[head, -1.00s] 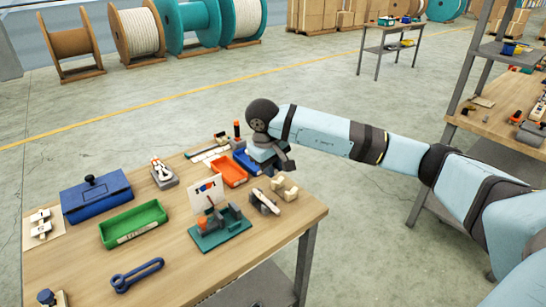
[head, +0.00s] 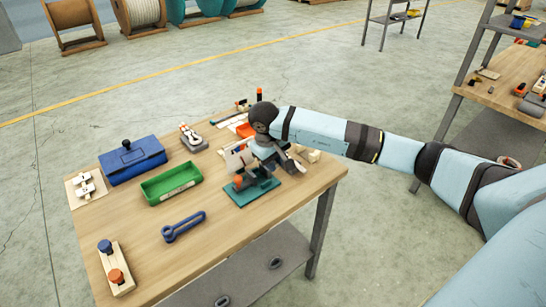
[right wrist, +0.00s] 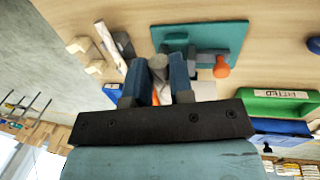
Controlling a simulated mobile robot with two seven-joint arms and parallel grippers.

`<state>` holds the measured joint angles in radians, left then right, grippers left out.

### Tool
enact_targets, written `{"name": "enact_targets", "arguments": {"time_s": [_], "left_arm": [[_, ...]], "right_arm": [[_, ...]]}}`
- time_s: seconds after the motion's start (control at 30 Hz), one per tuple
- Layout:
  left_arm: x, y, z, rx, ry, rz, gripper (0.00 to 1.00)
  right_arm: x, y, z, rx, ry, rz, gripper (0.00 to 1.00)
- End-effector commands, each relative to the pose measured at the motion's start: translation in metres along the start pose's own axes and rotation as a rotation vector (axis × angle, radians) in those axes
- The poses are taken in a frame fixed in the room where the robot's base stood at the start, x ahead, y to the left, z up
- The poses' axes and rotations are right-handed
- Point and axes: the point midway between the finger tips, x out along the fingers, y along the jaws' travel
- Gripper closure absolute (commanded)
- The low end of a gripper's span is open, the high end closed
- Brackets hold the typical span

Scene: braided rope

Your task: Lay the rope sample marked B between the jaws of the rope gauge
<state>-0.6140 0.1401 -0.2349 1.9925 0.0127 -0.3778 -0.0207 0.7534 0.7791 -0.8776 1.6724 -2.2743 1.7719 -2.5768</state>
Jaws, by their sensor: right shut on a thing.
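The rope gauge has a teal base (head: 262,194), grey jaws and an orange knob (head: 238,181); its base also shows in the right wrist view (right wrist: 232,36). My right gripper (head: 266,163) is at the gauge and hides part of it in the head view. In the right wrist view the gripper (right wrist: 157,66) is shut on a short pale grey piece, seemingly the rope sample (right wrist: 158,68), beside the gauge's grey jaws. I cannot read a B on it, nor tell whether it touches the gauge. My left gripper is not in view.
A green tray (head: 171,196), a blue box (head: 133,168) and a blue wrench-like tool (head: 183,226) lie left of the gauge. Cream blocks (head: 308,154) and a pale piece in a dark holder (right wrist: 113,42) lie close by. The table front is mostly clear.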

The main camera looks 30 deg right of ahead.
Motion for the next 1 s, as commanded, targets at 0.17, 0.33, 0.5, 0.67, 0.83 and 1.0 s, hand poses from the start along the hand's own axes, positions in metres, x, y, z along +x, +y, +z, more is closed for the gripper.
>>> {"name": "enact_targets", "arguments": {"time_s": [0.17, 0.33, 0.5, 0.67, 0.83, 1.0], "left_arm": [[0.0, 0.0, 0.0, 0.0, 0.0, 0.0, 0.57], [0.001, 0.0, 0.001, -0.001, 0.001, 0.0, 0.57], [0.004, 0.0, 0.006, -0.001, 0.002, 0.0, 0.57], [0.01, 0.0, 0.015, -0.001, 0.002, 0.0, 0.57], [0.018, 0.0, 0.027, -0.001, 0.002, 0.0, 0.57], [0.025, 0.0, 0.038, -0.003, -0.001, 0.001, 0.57]], "right_arm": [[0.0, 0.0, 0.0, 0.0, 0.0, 0.0, 1.0], [0.0, 0.0, 0.0, 0.0, 0.001, 0.0, 1.0], [0.002, 0.0, 0.0, -0.001, 0.003, 0.001, 1.0], [0.016, -0.003, 0.0, -0.001, 0.002, -0.001, 1.0], [0.035, -0.007, 0.0, 0.0, 0.001, 0.001, 1.0], [0.051, -0.01, 0.0, 0.0, 0.002, 0.0, 1.0]]}}
